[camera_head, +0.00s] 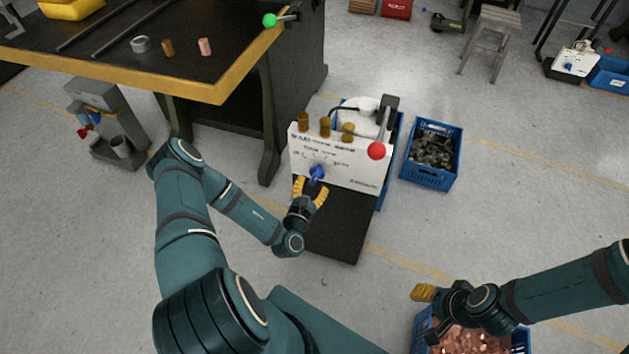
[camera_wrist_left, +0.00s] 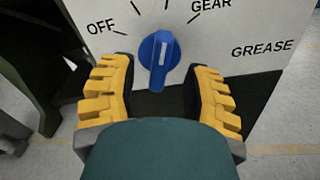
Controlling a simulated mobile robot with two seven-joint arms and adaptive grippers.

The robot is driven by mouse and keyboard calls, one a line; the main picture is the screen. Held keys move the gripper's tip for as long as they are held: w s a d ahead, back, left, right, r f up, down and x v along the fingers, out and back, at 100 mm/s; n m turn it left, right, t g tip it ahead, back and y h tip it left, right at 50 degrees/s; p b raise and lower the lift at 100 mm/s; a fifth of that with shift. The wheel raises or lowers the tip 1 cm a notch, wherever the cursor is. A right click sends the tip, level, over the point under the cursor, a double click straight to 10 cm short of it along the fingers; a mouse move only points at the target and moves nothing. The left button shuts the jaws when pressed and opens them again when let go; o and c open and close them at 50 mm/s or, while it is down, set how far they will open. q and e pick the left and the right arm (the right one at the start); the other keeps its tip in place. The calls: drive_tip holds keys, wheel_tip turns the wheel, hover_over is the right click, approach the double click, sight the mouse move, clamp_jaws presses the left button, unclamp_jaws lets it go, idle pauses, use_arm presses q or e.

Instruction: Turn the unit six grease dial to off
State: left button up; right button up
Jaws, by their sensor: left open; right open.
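The blue dial (camera_head: 317,173) sits on the white front panel (camera_head: 362,178) of a machine in the middle of the head view. In the left wrist view the dial (camera_wrist_left: 157,60) has a white pointer line near its top. The panel there reads OFF (camera_wrist_left: 101,27) at upper left, GEAR at upper right and GREASE at right. My left gripper (camera_head: 310,190) is open, its yellow fingers on either side of the dial's lower part, with gaps between. My right gripper (camera_head: 424,293) hangs at the lower right, away from the panel; its fingers are seen edge-on.
A crate of copper pieces (camera_head: 470,342) lies beneath my right gripper. A workbench (camera_head: 210,92) stands at upper left.

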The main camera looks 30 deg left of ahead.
use_arm(q)
drive_tip(key=shift+x, duration=1.4)
drive_tip(key=shift+o, duration=0.2)
clamp_jaws()
